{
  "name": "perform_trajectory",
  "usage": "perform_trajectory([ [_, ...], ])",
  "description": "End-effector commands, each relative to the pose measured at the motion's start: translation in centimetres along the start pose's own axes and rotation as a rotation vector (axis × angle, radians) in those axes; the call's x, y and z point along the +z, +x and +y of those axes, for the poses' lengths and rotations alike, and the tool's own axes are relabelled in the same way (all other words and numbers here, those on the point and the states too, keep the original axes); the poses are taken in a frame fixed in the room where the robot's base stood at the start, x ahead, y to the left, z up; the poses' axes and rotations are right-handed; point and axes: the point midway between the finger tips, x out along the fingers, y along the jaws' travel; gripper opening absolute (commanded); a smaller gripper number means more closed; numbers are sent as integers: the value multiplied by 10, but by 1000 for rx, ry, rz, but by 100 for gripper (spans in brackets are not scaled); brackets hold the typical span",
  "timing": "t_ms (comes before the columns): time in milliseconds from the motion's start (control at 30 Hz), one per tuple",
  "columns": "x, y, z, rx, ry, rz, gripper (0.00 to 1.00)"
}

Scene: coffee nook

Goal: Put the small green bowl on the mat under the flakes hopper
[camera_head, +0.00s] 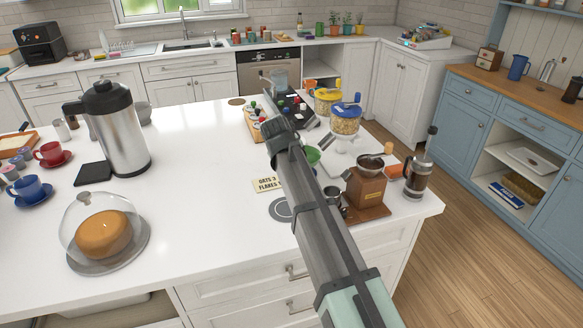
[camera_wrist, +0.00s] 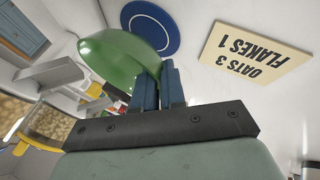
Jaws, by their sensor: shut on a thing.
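The small green bowl (camera_wrist: 120,60) is gripped at its rim and tilted in the wrist view. In the head view only a green sliver of it (camera_head: 313,156) shows beside my arm. My gripper (camera_wrist: 172,82) is shut on the bowl; my arm hides its fingers in the head view. A round blue mat (camera_wrist: 174,40) with a pale ring lies beyond the bowl. A blue-lidded hopper (camera_head: 346,112) and a yellow-lidded hopper (camera_head: 327,96) stand at the island's right side. I cannot tell which holds flakes. A white hopper stand (camera_head: 342,143) is below the blue lid.
A card reading "OATS 3 FLAKES 1" (camera_wrist: 255,50) lies near the mat. A grey ringed disc (camera_head: 279,210) lies near my arm. A wooden grinder (camera_head: 367,190) and a French press (camera_head: 418,175) stand at right. The island's middle is clear.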

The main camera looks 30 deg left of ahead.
Motion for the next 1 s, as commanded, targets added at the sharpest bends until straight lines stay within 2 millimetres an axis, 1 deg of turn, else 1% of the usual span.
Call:
perform_trajectory([
  [100,6,13,-8,0,-1,0,0],
  [200,8,19,-11,0,-1,0,0],
  [567,8,21,-12,0,0,0,0],
  [600,9,22,-13,0,0,0,11],
  [833,8,22,-12,0,0,0,33],
  [867,8,22,-12,0,0,0,36],
  [1000,8,22,-12,0,0,0,36],
])
